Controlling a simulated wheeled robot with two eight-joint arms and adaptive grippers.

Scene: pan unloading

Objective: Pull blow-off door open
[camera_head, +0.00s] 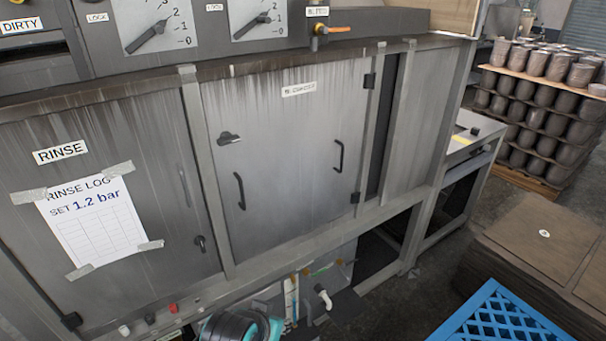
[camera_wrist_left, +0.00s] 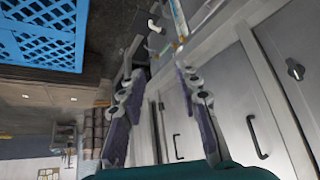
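The blow-off door (camera_head: 285,135) is a streaked grey metal panel in the middle of the head view, and looks shut in its frame. The door (camera_wrist_left: 232,120) also shows in the left wrist view, right of my fingers. My left gripper (camera_wrist_left: 160,82) is open and empty, low in front of the machine and apart from the handles. My right gripper is in neither view.
The rinse door (camera_head: 110,190), with a taped paper log, is on the left. Pipes and a white elbow (camera_head: 322,296) lie under the blow-off door. A blue crate (camera_head: 500,315) and brown stack (camera_head: 545,235) stand at right. Floor shows between the machine and the stack.

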